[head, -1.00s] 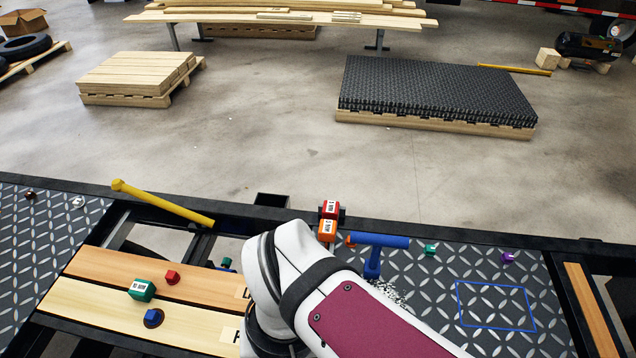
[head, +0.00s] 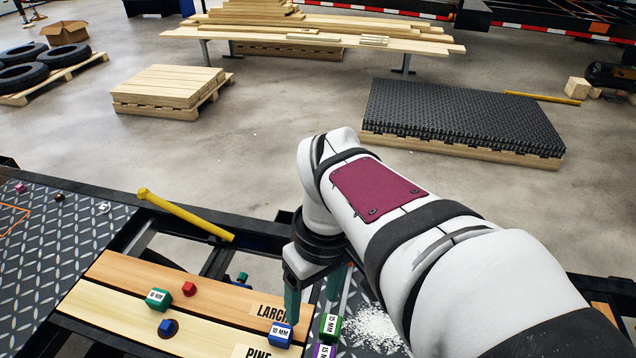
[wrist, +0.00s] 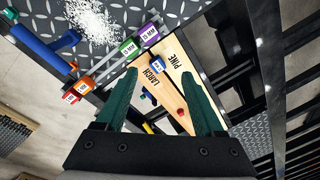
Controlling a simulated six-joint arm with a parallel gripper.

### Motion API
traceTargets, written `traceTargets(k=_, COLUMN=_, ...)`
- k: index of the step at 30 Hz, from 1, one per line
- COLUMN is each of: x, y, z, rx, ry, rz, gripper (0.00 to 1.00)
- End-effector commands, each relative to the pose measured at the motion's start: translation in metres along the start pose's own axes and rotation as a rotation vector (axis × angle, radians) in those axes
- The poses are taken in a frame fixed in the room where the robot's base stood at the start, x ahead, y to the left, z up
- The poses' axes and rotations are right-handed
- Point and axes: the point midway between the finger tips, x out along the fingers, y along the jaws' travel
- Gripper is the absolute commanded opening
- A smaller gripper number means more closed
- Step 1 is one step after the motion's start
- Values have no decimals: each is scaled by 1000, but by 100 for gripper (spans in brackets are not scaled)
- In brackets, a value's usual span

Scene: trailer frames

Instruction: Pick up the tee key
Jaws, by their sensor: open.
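The tee key (wrist: 38,52), a blue T-shaped tool, shows at the upper left of the wrist view, lying outside my fingers. In the head view it is hidden, apparently behind my arm. My gripper (head: 313,298) points down over the right end of the wooden boards in the head view. In the wrist view my gripper (wrist: 160,76) has its two green fingers wide apart, with nothing held. A blue 10 MM block (head: 281,334) appears by the left finger in the head view and between the fingertips in the wrist view.
Green (head: 330,327) and purple (head: 323,350) labelled blocks stand near my gripper. Red (wrist: 70,97) and orange (wrist: 82,83) blocks lie near the tee key. White granules (head: 372,328) cover part of the tread plate. A yellow bar (head: 185,215) crosses the trailer frame's edge.

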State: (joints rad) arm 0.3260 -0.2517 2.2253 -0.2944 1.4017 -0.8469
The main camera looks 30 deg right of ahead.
Motion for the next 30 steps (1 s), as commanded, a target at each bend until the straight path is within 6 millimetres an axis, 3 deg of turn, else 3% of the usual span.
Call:
traceTargets(k=1, x=-7, y=38, z=-16, rx=-135, ry=-3, rz=17, gripper=70)
traceTargets(k=3, x=-14, y=93, z=-28, rx=-368, ry=-12, rz=41, gripper=70)
traceTargets(k=6, x=-18, y=161, z=-29, rx=-637, ry=-35, rz=65, gripper=70)
traceTargets(k=10, x=-19, y=211, z=-20, rx=-842, ry=-60, rz=75, gripper=70)
traceTargets(k=12, x=-19, y=220, z=-18, rx=-887, ry=-66, rz=77, gripper=70)
traceTargets(k=17, x=-13, y=222, z=-17, rx=-902, ry=-68, rz=75, gripper=70)
traceTargets(k=24, x=53, y=227, z=-16, rx=-902, ry=-68, rz=71, gripper=70)
traceTargets(k=30, x=86, y=230, z=-15, rx=-900, ry=-66, rz=75, gripper=70)
